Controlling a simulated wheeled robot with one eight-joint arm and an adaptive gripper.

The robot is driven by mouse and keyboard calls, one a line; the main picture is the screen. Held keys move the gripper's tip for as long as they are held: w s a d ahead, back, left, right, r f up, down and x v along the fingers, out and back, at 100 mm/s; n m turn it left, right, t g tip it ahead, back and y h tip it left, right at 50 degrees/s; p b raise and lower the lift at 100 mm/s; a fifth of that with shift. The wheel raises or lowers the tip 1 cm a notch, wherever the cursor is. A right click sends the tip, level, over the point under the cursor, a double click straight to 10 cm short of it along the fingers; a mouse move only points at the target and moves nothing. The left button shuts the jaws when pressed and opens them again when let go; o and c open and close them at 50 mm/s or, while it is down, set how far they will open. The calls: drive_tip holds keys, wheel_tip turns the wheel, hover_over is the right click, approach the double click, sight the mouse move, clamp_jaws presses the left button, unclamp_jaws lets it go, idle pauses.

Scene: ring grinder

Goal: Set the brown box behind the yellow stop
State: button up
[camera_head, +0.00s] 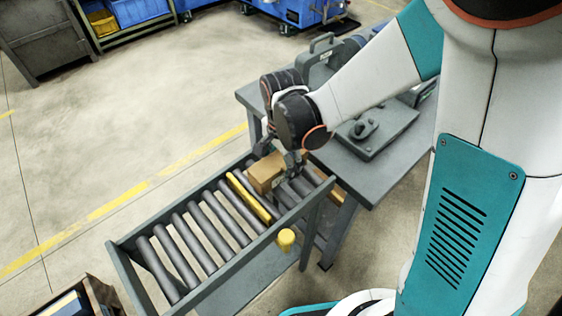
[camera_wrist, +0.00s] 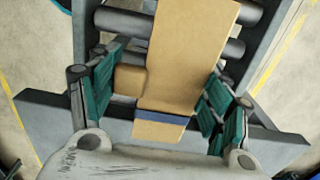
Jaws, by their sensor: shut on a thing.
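The brown box (camera_head: 264,173) is on the far right part of the roller rack, just right of the yellow stop (camera_head: 249,197), a yellow bar lying across the rack among grey rollers. My gripper (camera_head: 291,163) reaches down at the box's right end and partly hides it. In the wrist view the brown box (camera_wrist: 190,50), with a dark blue band, lies between the teal finger pads of my gripper (camera_wrist: 165,95). A small tan block shape shows beside the left pad. I cannot tell whether the box rests on the rollers or hangs just above them.
The roller rack (camera_head: 121,262) has grey side rails and a yellow knob (camera_head: 286,238) on its near side. A grey table (camera_head: 372,178) with a dark grey tool stands right behind it. Another brown item (camera_head: 328,188) shows beside the rack's right end. The rollers left of the stop are bare.

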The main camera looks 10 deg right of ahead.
drive_tip(key=shift+f, duration=0.25)
drive_tip(key=o, duration=1.1)
drive_tip(key=shift+o, duration=0.7)
drive_tip(key=shift+r+p, duration=2.7)
drive_tip(key=shift+r, duration=1.35)
